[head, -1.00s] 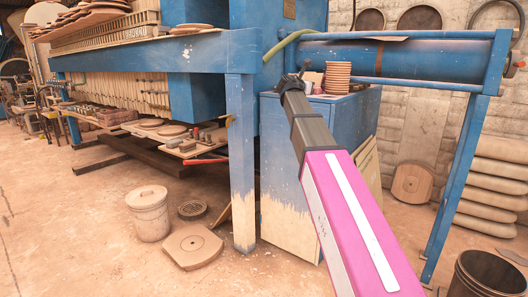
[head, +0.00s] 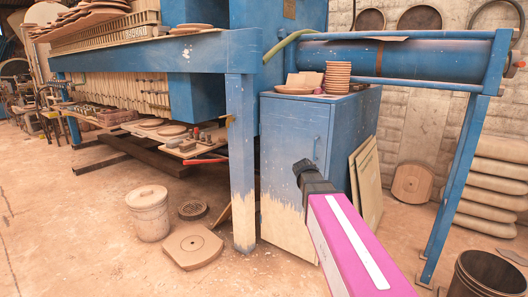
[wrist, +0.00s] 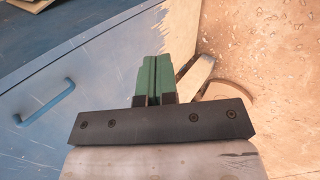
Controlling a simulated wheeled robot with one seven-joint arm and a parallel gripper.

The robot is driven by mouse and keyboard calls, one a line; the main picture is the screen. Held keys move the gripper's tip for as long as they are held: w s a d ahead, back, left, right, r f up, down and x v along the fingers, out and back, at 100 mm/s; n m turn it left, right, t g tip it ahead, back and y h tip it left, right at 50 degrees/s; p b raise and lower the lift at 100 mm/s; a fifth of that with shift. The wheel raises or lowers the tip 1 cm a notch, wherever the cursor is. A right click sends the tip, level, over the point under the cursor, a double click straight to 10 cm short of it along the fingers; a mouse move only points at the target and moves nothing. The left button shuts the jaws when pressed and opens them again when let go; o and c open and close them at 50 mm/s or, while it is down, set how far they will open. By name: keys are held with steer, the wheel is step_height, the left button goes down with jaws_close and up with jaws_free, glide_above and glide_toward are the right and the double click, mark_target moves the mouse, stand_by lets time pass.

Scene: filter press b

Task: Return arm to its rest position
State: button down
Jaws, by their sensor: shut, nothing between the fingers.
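My gripper (wrist: 153,80) shows in the wrist view with its two green fingers pressed together and nothing between them. In the head view my pink and black arm reaches up from the lower right, and its dark end (head: 303,168) is in front of the blue cabinet. The fingers cannot be made out in the head view. The blue cabinet (head: 290,130) stands behind the arm, its lower front worn to a pale colour. Its blue handle (wrist: 52,97) is at the left in the wrist view.
A blue post (head: 242,150) stands left of the cabinet. Stacked discs (head: 337,78) sit on the cabinet. Boards (head: 366,175) lean on its right side. A lidded bucket (head: 149,215) and a square plate (head: 192,246) are on the floor at left. A dark bin (head: 487,275) is at lower right.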

steer(key=s+a+f+m+g+y, duration=0.3)
steer(key=s+f+m, duration=0.8)
steer(key=s+f, duration=0.7)
steer(key=s+g+y, duration=0.1)
steer(key=s+g, duration=0.1)
steer(key=s, duration=0.1)
steer(key=shift+f+m+g+y, duration=0.3)
steer(key=shift+f+m+y, duration=0.1)
